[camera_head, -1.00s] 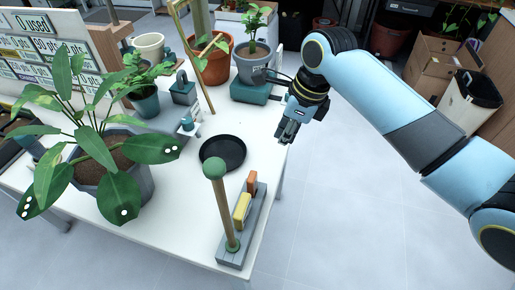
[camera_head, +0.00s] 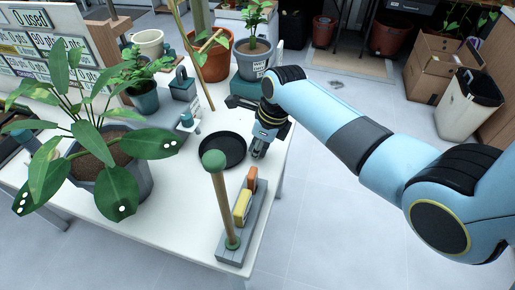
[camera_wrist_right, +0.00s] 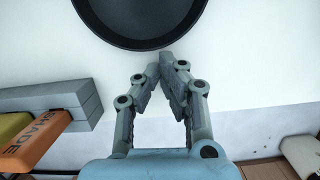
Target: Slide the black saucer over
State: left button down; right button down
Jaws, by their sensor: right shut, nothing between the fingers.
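The black saucer (camera_head: 222,150) lies flat on the white table (camera_head: 183,215), right of the big potted plant. It looks empty. In the right wrist view the saucer (camera_wrist_right: 138,30) is cut off by the top edge, and its near rim lies just ahead of my fingertips. My right gripper (camera_head: 257,155) is low beside the saucer's right rim, pointing down. Its fingers (camera_wrist_right: 166,58) meet at the tips with nothing between them. I cannot tell whether the tips touch the rim. My left gripper is not in view.
A grey holder (camera_head: 243,240) with yellow and orange blocks and a green-knobbed post (camera_head: 214,160) stands in front of the saucer. A big potted plant (camera_head: 115,165) is on the left. The table's right edge is close to my right gripper.

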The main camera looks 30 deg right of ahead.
aim_at(242, 151)
dwell(0.3)
jog(key=shift+w+a, duration=0.6)
jog(key=shift+w, duration=0.2)
jog(key=shift+w+a, duration=0.6)
jog(key=shift+w, duration=0.15)
